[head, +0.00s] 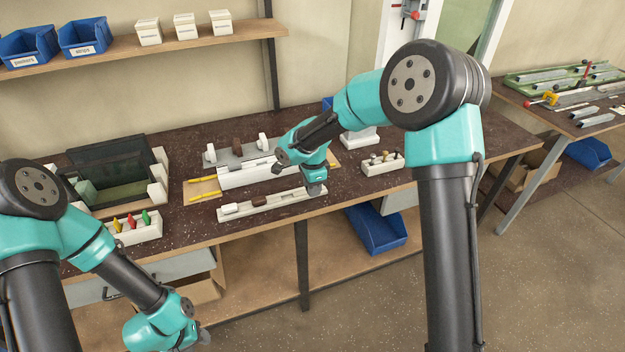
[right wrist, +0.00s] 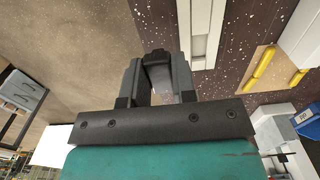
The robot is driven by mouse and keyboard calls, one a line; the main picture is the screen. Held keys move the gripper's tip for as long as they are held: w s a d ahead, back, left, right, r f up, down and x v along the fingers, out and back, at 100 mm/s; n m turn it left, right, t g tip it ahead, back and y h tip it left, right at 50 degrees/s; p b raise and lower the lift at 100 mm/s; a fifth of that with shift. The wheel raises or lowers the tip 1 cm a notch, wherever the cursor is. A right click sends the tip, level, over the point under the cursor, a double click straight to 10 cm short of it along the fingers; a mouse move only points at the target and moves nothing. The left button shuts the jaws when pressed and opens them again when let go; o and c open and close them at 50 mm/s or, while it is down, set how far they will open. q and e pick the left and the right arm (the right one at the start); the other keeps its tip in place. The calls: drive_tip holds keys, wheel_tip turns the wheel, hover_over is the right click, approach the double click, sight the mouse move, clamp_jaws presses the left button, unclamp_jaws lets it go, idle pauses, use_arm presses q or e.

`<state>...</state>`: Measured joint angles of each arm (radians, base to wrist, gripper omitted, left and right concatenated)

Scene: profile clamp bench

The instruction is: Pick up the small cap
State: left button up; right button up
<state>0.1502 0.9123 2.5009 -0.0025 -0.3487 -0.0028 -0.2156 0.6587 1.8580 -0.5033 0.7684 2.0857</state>
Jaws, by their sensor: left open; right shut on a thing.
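My right gripper (head: 315,188) is at the right end of a long white tray (head: 275,203) near the bench's front edge. In the right wrist view its two grey fingers (right wrist: 160,75) are shut on a small dark piece (right wrist: 157,57), which I take to be the small cap; the fingers hide much of it. The white tray (right wrist: 206,30) runs just beside the fingers there. Its left part holds a small white block (head: 230,208). My left gripper (head: 203,338) is low at the bottom of the head view, in front of the bench and away from the tray; it is open.
Behind the tray stand a white profile fixture (head: 245,174) and yellow-handled tools (head: 203,196). A white holder with small parts (head: 382,163) is to the right. A rack with coloured clips (head: 133,228) and a dark open box (head: 118,172) are at the left.

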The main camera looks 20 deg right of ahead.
drive_tip(key=s+a+r, duration=0.1)
drive_tip(key=s+a, duration=0.2)
drive_tip(key=s, duration=0.7)
drive_tip(key=shift+s, duration=0.25)
